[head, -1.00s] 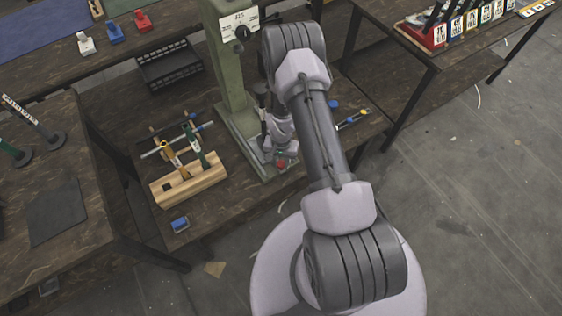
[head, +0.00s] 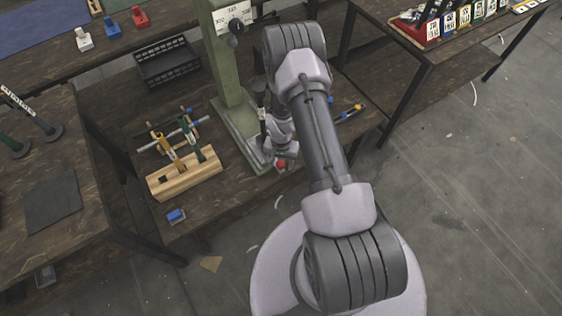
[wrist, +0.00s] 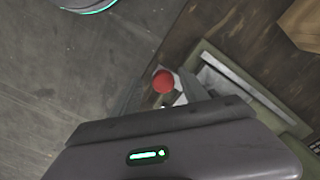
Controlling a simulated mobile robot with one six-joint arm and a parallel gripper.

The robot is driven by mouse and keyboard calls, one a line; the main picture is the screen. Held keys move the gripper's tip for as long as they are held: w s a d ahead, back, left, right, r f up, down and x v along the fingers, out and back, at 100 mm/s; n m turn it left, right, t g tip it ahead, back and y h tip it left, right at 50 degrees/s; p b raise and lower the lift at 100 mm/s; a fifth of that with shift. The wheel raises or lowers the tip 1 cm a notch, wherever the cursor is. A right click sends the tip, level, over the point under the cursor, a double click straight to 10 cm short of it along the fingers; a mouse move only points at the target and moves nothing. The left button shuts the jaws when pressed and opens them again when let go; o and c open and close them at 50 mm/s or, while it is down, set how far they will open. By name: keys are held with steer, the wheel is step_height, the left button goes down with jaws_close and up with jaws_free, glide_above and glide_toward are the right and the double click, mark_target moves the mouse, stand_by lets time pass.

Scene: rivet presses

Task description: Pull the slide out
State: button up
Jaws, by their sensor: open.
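The green rivet press (head: 232,75) stands on the dark bench. The slide (wrist: 192,88) sits at the press's base in the wrist view, with a round red knob (wrist: 163,81) on its outer end. The knob (head: 281,163) also shows at the bench's front side in the head view. My gripper (head: 288,150) is just above and beside the knob and does not hold it. It is open, though its fingers are small in the head view. In the wrist view the grey gripper body hides the fingertips and part of the slide.
A wooden block (head: 184,175) holding several tools is left of the press, with a blue block (head: 176,215) in front. A black rack (head: 168,62) is behind. A second bench with a red holder (head: 432,30) is at the right. Open floor lies in front.

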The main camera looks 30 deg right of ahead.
steer(key=shift+r, duration=0.1)
step_height(320, 180, up, 17)
steer(key=p, duration=0.6)
steer(key=shift+r, duration=0.1)
steer(key=a+r+n+t, duration=0.1)
steer(key=a+r, duration=0.2)
steer(key=r, duration=0.8)
steer(key=a+r+t, duration=0.1)
steer(key=a+r, duration=0.2)
steer(key=r, duration=0.7)
steer(key=s+a+r+n+t+y, duration=0.1)
steer(key=s+a+r+t, duration=0.1)
steer(key=s+a+r, duration=0.3)
steer(key=s+a+r+n+t+y, duration=0.1)
steer(key=s+a+r, duration=0.4)
steer(key=s+r, duration=0.7)
steer(key=shift+s+a+n+t, duration=0.15)
steer(key=shift+s+n+t, duration=0.2)
steer(key=shift+n, duration=0.25)
